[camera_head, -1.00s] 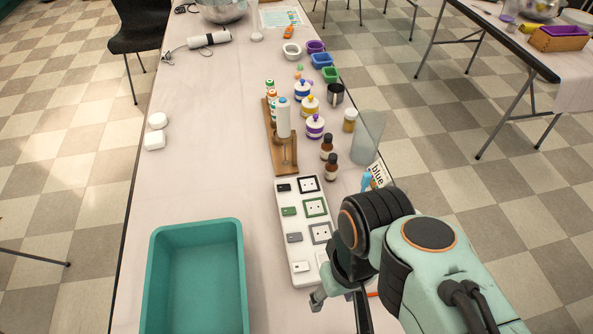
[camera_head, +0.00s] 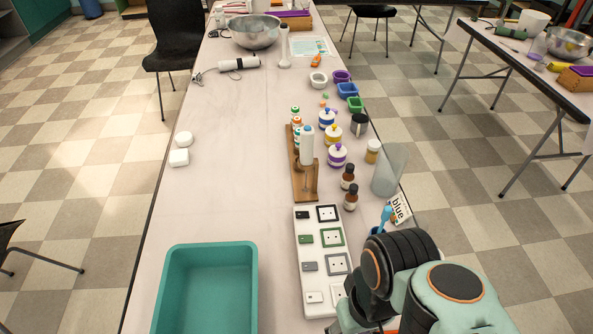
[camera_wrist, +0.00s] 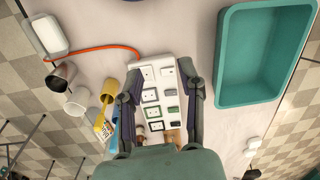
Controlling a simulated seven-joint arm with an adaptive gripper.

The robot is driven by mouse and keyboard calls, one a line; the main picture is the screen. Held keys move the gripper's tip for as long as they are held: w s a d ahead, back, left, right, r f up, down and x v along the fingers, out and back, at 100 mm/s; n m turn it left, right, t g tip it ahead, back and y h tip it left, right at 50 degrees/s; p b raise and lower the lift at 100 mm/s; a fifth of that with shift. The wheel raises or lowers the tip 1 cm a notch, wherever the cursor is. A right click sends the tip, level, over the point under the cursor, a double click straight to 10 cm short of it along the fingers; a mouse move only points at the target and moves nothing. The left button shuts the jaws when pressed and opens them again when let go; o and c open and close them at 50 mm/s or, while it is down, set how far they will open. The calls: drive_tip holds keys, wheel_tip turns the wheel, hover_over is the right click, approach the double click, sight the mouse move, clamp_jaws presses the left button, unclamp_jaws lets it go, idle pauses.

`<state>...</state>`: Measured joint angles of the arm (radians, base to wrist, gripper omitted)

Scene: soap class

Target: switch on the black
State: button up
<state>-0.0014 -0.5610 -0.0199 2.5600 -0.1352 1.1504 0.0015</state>
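A white power strip (camera_head: 302,285) lies on the table in front of my arm. Its switches line one side, with matching framed sockets beside them. The black switch (camera_head: 303,215) is at the far end, beside the black-framed socket (camera_head: 327,213); green, grey and white switches follow towards me. The strip also shows in the wrist view (camera_wrist: 158,61), with the black switch (camera_wrist: 173,124) low, near my gripper's body. My gripper (camera_wrist: 160,68) is open and empty, its fingers spread on either side above the strip. In the head view, my arm hides most of the gripper at the strip's near end.
A teal bin (camera_head: 210,245) stands left of the strip. A wooden rack (camera_head: 305,188) with bottles is just beyond it. Brown bottles (camera_head: 350,198), a clear container (camera_head: 388,172) and a "blue" card (camera_head: 400,208) stand to the right. An orange cable (camera_wrist: 95,47) leaves the near end.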

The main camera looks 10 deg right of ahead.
drive_tip(key=shift+w+r, duration=0.1)
drive_tip(key=c, duration=0.5)
drive_tip(key=w+r+t, duration=0.2)
drive_tip(key=w+r, duration=0.6)
drive_tip(key=w, duration=0.4)
drive_tip(key=shift+a+r+m+t, duration=0.15)
drive_tip(key=shift+r+m+t, duration=0.15)
drive_tip(key=shift+t, duration=0.1)
drive_tip(key=w, duration=1.3)
drive_tip(key=w+a+f, duration=0.1)
drive_tip(key=w+f, duration=0.5)
drive_tip(key=w, duration=0.3)
wheel_tip(320, 180, down, 9)
drive_tip(key=g, duration=0.2)
drive_tip(key=shift+w+d+f+m+g+y, duration=0.2)
drive_tip(key=shift+w+m+g+y, duration=0.1)
